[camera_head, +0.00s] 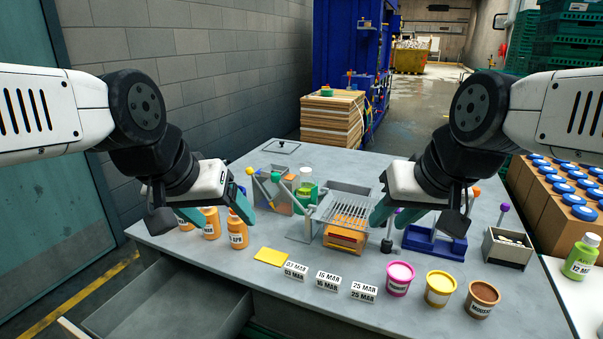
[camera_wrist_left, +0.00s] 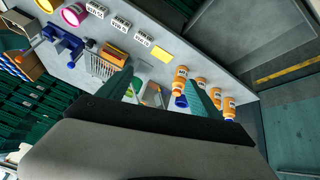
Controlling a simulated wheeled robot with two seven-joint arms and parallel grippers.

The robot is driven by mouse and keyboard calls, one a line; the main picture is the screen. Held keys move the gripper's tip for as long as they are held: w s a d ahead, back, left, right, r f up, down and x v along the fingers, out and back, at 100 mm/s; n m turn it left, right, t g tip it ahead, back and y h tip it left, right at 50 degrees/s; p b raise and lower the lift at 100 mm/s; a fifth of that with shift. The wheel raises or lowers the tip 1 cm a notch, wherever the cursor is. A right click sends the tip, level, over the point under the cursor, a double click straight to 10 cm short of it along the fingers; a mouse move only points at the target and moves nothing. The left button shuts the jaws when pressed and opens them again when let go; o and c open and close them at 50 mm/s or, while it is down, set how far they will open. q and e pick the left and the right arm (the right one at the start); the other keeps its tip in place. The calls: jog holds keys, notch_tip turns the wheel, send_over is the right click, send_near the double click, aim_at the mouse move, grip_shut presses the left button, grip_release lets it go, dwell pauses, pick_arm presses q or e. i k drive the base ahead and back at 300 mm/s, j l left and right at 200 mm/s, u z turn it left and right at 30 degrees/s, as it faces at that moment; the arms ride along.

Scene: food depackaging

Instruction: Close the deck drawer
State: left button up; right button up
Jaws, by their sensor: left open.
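The deck drawer (camera_head: 165,302) is pulled out from under the front left of the grey table (camera_head: 262,277). Its inside looks empty, and its near end runs out of the picture at the bottom. The drawer also shows at the upper right of the left wrist view (camera_wrist_left: 250,32). My left gripper (camera_head: 217,208) is open, with nothing held, above the table's left side near the orange bottles and apart from the drawer. Its two teal fingers stand apart in the left wrist view (camera_wrist_left: 162,97). My right gripper (camera_head: 396,214) looks open and empty over the table's right half.
Orange bottles (camera_head: 237,230) stand at the table's left edge. A yellow card (camera_head: 271,257), date blocks (camera_head: 328,280) and several tubs (camera_head: 440,288) line the front. A wire rack (camera_head: 350,205) stands mid-table. Floor left of the drawer is clear.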

aim_at(175, 298)
jog(key=k+u, duration=0.15)
jog(key=u, duration=1.6)
